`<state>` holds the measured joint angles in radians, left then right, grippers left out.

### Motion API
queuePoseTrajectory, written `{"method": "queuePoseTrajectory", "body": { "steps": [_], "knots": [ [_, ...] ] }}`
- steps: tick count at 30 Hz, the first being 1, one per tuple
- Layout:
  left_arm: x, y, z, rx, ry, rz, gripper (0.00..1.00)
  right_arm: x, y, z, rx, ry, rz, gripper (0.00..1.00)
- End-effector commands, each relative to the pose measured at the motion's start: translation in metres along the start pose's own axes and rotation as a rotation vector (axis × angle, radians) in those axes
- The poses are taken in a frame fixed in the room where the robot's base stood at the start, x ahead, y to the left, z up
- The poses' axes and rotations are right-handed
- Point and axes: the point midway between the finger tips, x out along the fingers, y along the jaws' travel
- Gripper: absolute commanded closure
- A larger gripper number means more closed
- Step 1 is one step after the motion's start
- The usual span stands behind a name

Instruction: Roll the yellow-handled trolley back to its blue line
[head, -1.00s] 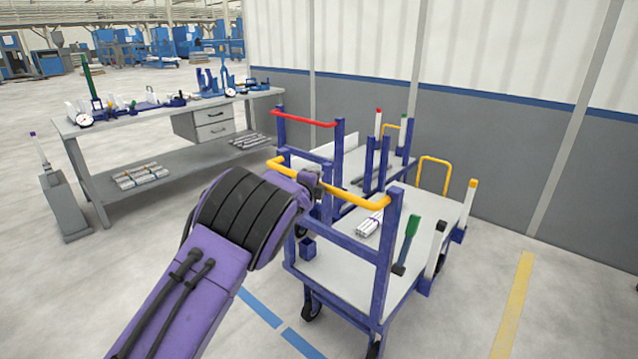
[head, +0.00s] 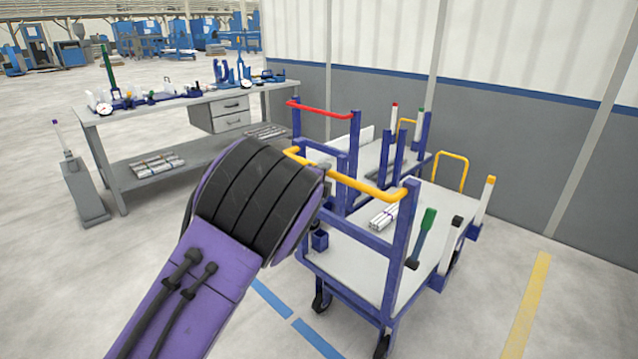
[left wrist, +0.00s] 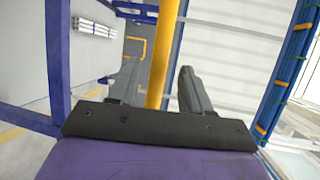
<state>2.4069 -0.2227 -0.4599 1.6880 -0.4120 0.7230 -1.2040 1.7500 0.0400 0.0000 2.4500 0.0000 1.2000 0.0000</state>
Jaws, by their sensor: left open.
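The yellow-handled trolley (head: 385,262) has a blue frame, a grey deck and a yellow push bar (head: 368,187) at its near end. Blue line dashes (head: 271,298) lie on the floor at its near left side. My left gripper (left wrist: 157,82) is open, with the yellow bar passing between its two fingers in the left wrist view; whether they touch it is unclear. My right gripper is not in view.
A red-handled trolley (head: 320,110) stands just behind. A workbench (head: 180,103) with tools is at the left, with a grey stand (head: 85,195) beside it. A wall (head: 470,130) runs behind the trolleys. A yellow floor line (head: 527,305) lies at the right.

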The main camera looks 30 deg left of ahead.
Motion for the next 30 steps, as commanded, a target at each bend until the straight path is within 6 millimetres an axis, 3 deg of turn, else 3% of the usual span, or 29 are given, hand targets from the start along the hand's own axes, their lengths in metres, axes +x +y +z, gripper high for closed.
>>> {"method": "queuePoseTrajectory", "body": {
  "steps": [3, 7, 24, 26, 28, 29, 30],
  "knots": [
    [-0.024, 0.001, 0.000, 0.001, -0.001, -0.001, 0.52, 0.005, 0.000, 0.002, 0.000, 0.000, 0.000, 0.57],
    [-0.038, 0.001, 0.001, -0.002, -0.001, 0.000, 0.52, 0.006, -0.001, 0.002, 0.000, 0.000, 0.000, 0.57],
    [-0.041, 0.000, 0.001, -0.020, 0.000, -0.001, 0.52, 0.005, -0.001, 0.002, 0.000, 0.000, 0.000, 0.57],
    [-0.041, -0.003, 0.000, -0.099, 0.003, -0.013, 0.52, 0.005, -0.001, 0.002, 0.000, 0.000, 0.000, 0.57],
    [-0.046, 0.002, 0.003, -0.326, -0.004, -0.037, 0.52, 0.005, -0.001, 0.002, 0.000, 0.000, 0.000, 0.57],
    [-0.051, 0.013, 0.003, -0.477, -0.010, -0.040, 0.52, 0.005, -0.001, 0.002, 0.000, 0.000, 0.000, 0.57],
    [-0.060, 0.049, 0.003, -0.713, -0.036, -0.013, 0.52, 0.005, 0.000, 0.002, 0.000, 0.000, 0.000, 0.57]
  ]
}}
